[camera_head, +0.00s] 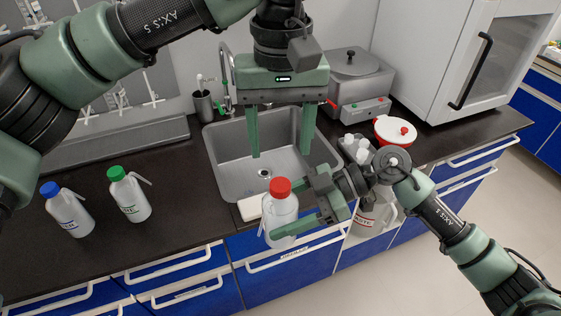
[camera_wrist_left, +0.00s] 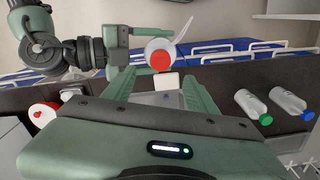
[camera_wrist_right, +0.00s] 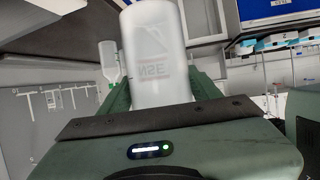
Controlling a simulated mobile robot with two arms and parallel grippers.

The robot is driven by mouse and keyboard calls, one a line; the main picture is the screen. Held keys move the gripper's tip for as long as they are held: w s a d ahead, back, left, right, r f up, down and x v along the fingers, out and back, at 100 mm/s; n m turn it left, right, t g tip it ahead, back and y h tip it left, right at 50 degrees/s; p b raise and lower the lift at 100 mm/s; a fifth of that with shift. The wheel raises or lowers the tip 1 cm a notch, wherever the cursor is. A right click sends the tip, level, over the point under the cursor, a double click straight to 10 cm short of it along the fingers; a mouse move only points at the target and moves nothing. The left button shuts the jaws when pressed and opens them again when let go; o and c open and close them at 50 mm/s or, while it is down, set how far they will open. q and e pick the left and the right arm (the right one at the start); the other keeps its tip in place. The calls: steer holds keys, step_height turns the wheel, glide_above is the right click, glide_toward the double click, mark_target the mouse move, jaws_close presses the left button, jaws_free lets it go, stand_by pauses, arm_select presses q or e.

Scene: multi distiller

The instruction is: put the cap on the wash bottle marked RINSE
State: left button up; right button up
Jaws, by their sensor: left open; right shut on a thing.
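My right gripper (camera_head: 274,214) is shut on a wash bottle (camera_head: 284,223), held upright in front of the sink near the counter's front edge. Its label shows as NSE in the right wrist view (camera_wrist_right: 158,70), the rest hidden. A red cap (camera_head: 280,188) sits at the bottle's top; I cannot tell if it is tight. The cap also shows in the left wrist view (camera_wrist_left: 160,60), with a white spout beside it. My left gripper (camera_head: 280,153) is open and empty above the sink, fingers pointing down, behind and above the cap.
A blue-capped bottle (camera_head: 68,211) and a green-capped bottle (camera_head: 130,197) stand on the left counter. A white block (camera_head: 249,208) lies at the sink's front edge.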

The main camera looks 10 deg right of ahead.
arm_select(q)
steer(key=shift+r, duration=1.6)
